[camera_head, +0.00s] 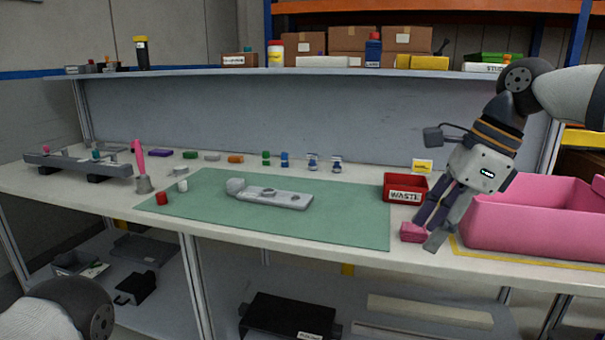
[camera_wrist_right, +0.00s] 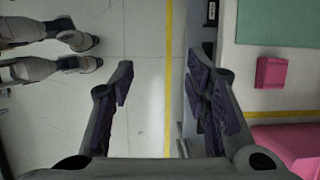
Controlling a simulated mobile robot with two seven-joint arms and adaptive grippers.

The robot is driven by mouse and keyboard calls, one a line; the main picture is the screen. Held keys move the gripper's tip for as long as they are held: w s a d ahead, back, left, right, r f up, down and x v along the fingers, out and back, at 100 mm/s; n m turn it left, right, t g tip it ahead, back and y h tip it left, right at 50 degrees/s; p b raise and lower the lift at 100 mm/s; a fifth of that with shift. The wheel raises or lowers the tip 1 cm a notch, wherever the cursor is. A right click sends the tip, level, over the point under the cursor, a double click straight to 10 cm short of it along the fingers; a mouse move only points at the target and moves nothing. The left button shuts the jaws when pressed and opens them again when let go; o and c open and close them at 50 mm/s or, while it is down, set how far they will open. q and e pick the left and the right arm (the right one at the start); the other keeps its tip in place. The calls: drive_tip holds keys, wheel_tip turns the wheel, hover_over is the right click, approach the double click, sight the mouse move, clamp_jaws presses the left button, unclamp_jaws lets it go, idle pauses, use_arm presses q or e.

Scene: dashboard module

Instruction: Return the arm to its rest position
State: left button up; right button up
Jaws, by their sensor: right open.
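My right gripper (camera_head: 430,228) is open and empty, pointing down at the right of the table. In the head view its fingers overlap a small pink block (camera_head: 410,232). In the right wrist view, the space between the fingertips (camera_wrist_right: 160,75) holds only floor, and the pink block (camera_wrist_right: 271,72) lies on the table to the right, clear of the fingers. A grey module (camera_head: 285,199) lies on the green mat (camera_head: 350,225). My left gripper is out of view; only a left arm link shows at the lower left.
A large pink bin (camera_head: 535,218) stands right of my right gripper. A red waste box (camera_head: 405,188) is just left of it. Small coloured parts line the mat's back edge. A grey rack (camera_head: 80,165) stands at the left. A shelf (camera_head: 300,72) with boxes spans the back.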

drive_tip(key=s+d+f+n+t+h, duration=0.1)
drive_tip(key=s+d+f+n+h, duration=0.15)
drive_tip(key=f, duration=0.75)
drive_tip(key=s+d+f+n+h, duration=0.2)
drive_tip(key=f+n+h, duration=0.1)
drive_tip(key=f, duration=0.7)
drive_tip(key=s+d+f+n+t+h, duration=0.1)
drive_tip(key=s+d+f+n+h, duration=0.15)
drive_tip(key=f, duration=0.75)
drive_tip(key=s+a+f+n+g+y, duration=0.1)
drive_tip(key=s+a+f+n, duration=0.1)
drive_tip(key=s+f+n, duration=0.5)
drive_tip(key=s+a+f+n+g+y, duration=0.1)
drive_tip(key=s+a+f+n, duration=0.15)
drive_tip(key=s, duration=0.95)
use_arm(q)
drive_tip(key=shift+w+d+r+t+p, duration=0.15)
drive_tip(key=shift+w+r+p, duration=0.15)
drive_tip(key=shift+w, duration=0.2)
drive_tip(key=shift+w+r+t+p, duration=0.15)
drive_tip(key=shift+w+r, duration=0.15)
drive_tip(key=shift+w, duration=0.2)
use_arm(e)
drive_tip(key=s+r+n+g+y, duration=0.1)
drive_tip(key=s+n+g+y, duration=0.1)
drive_tip(key=s, duration=1.4)
drive_tip(key=shift+d+n+g, duration=0.15)
drive_tip(key=shift+n+g, duration=0.5)
drive_tip(key=shift+g, duration=0.35)
